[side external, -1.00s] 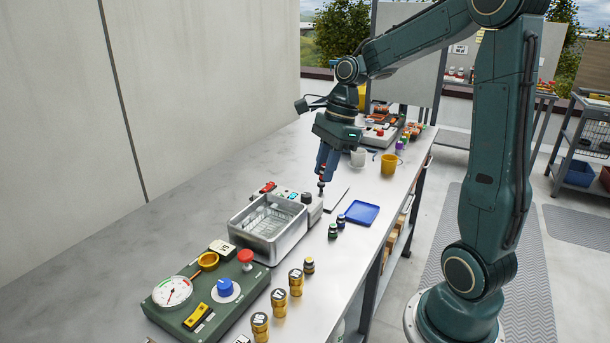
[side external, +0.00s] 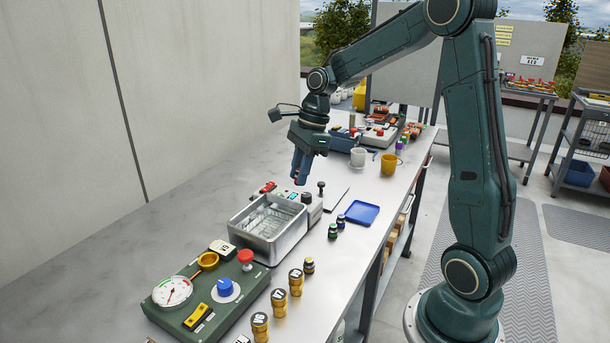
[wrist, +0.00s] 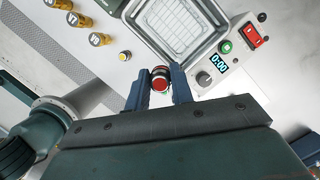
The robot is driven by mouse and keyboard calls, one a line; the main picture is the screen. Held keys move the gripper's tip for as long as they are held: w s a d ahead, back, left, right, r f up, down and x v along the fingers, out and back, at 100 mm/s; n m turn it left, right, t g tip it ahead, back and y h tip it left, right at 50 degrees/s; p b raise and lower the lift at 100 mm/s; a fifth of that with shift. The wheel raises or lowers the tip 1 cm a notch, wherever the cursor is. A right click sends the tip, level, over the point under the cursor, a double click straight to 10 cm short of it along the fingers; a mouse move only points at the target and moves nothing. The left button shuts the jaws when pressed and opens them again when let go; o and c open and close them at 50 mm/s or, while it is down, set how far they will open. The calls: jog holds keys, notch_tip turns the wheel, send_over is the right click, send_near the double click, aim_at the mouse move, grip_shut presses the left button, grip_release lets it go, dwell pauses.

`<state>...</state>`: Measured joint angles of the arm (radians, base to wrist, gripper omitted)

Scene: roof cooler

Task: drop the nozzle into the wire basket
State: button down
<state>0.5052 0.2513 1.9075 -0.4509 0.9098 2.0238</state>
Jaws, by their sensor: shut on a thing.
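My gripper (side external: 299,182) is above the bench, just behind the steel tank (side external: 243,243). In the wrist view my gripper (wrist: 159,72) is shut on a small round part, which I take to be the nozzle (wrist: 160,83); it has a red end and a dark and green edge. The wire basket (side external: 268,221) sits inside the tank, below and in front of the gripper. Its mesh also shows in the wrist view (wrist: 176,24), beyond the fingertips, and looks empty.
A control panel (wrist: 232,60) with a 0:00 display, knob, green button and red switch adjoins the tank. A black-knobbed post (side external: 321,188) stands near the gripper.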

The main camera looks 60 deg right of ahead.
jog(key=w+a+f, duration=0.1)
jog(key=w+f, duration=0.3)
jog(key=w, duration=0.3)
jog(key=shift+a, duration=0.4)
jog(key=shift+f, duration=0.2)
jog(key=shift+f, duration=2.9)
jog(key=c, duration=1.1)
grip_release()
jog(key=shift+r, duration=0.1)
jog(key=v, duration=1.3)
jog(key=shift+s+d+r, duration=0.15)
jog(key=shift+d+r, duration=0.05)
jog(key=shift+r, duration=0.1)
